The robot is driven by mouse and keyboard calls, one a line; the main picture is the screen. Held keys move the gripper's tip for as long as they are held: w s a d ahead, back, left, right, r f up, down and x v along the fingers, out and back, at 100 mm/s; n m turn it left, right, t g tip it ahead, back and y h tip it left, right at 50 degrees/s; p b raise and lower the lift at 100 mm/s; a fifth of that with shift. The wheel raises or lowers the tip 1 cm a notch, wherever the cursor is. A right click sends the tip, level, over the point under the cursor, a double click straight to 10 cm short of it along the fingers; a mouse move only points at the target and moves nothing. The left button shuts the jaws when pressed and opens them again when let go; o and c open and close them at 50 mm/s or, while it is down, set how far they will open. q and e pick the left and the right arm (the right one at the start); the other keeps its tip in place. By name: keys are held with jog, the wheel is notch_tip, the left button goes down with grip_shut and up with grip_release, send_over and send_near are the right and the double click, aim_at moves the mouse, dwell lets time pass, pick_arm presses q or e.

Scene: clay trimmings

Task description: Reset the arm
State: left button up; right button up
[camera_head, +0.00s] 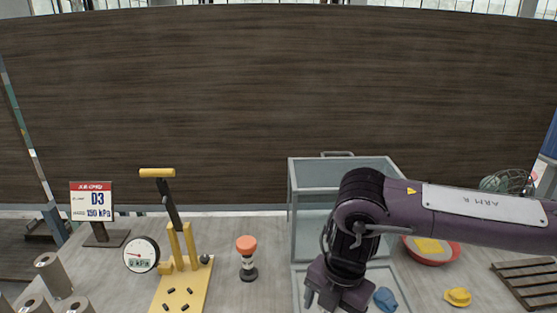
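My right arm (460,210), purple and marked "ARM R", reaches in from the right and bends down in front of a clear grey-framed case (308,195). My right gripper (338,296) points down at the bottom edge, over the front of the case. Its fingertips are cut off or hidden, so I cannot tell whether it is open or holds anything. My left arm and gripper are not in view.
A sign (92,203) reading D3, a gauge (141,254), a yellow lever device (182,285) and an orange-topped knob (246,258) stand left. Right are a red bowl (450,257), blue lump (385,299), yellow lump (457,296) and slatted rack (530,281).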

jog(key=s+a+f+n+y, duration=0.1)
jog(key=s+a+y, duration=0.25)
jog(key=a, duration=0.65)
jog(key=s+a+f+n+y, duration=0.1)
jog(key=s+a+f+y, duration=0.2)
jog(key=a, duration=0.7)
jog(key=s+a+r+m+t+y, duration=0.1)
jog(key=a+r+m+t+y, duration=0.45)
jog(key=r, duration=0.45)
jog(key=w+d+f+m+t+h, duration=0.2)
jog(key=w+d+m+h, duration=0.15)
jog(key=d+m, duration=0.4)
jog(key=w+d+f+m+t+h, duration=0.2)
jog(key=w+d+f+m+h, duration=0.15)
jog(key=d+m, duration=0.4)
jog(key=s+d+f+m+g+h, duration=0.35)
jog(key=s+d+f, duration=0.25)
jog(key=d, duration=0.4)
jog(key=s+d+f+m+g+h, duration=0.2)
jog(key=s+d+f+m+g, duration=0.15)
jog(key=s+d+f, duration=0.5)
notch_tip(320, 180, down, 30)
jog(key=s+d, duration=0.2)
jog(key=s+d+f+g, duration=0.1)
jog(key=s+d+f, duration=0.2)
jog(key=s+f, duration=1.3)
jog(key=shift+s+g, duration=0.35)
jog(key=shift+s, duration=0.8)
